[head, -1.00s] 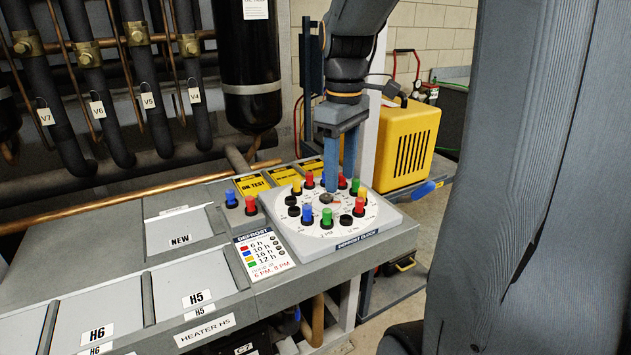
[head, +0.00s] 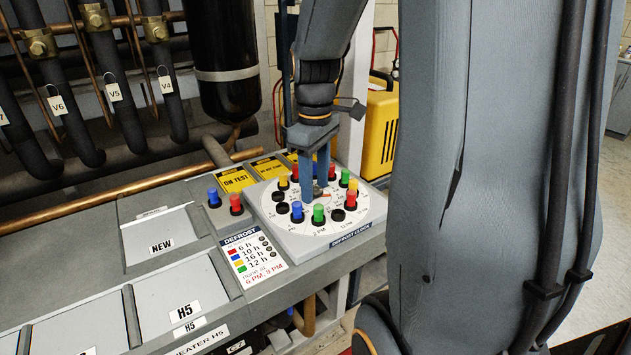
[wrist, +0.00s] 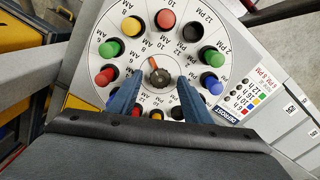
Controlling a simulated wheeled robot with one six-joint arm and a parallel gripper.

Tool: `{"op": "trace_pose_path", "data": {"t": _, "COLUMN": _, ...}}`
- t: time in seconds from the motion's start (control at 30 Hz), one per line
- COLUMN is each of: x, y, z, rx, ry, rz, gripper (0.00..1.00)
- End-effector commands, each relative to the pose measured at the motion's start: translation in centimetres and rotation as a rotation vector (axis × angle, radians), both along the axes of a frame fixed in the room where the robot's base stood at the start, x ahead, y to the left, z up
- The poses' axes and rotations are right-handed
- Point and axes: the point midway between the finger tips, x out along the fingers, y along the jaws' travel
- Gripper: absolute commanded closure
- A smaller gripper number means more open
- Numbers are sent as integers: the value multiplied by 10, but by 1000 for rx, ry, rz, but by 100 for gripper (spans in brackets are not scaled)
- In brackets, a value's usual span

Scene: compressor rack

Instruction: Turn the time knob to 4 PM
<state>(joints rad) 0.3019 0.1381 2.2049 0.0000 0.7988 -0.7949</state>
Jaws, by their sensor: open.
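The defrost clock is a round white dial (head: 273,217) on a grey panel, ringed with coloured and black pegs and hour labels. Its time knob (wrist: 160,78) is a small dark disc at the centre with an orange pointer. In the wrist view, the pointer points up, roughly toward the 10 AM label. My gripper (head: 316,193) is open over the dial's centre, fingers pointing down. In the wrist view, my gripper (wrist: 160,84) has one blue fingertip on each side of the knob, with gaps visible. In the head view, the fingers partly hide the knob; contact cannot be told.
Pegs stand close around the knob, including a green peg (head: 318,214), a blue peg (head: 296,212) and a red peg (head: 350,199). A defrost legend card (head: 252,256) lies left of the dial. A yellow machine (head: 380,125) stands behind. Copper pipes run along the back left.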

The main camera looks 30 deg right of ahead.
Motion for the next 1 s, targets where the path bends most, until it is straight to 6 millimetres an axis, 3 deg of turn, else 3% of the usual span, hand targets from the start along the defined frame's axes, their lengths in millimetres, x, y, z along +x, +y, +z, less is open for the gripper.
{"op": "trace_pose_path", "data": {"t": 0.3, "x": 0, "y": -1, "z": -3, "rx": 0, "ry": 0, "rz": -2, "gripper": 55}}
{"op": "trace_pose_path", "data": {"t": 0.57, "x": 0, "y": -1, "z": -3, "rx": 0, "ry": 0, "rz": -2, "gripper": 96}}
{"op": "trace_pose_path", "data": {"t": 1.0, "x": -1, "y": -1, "z": -2, "rx": 0, "ry": 0, "rz": -107, "gripper": 96}}
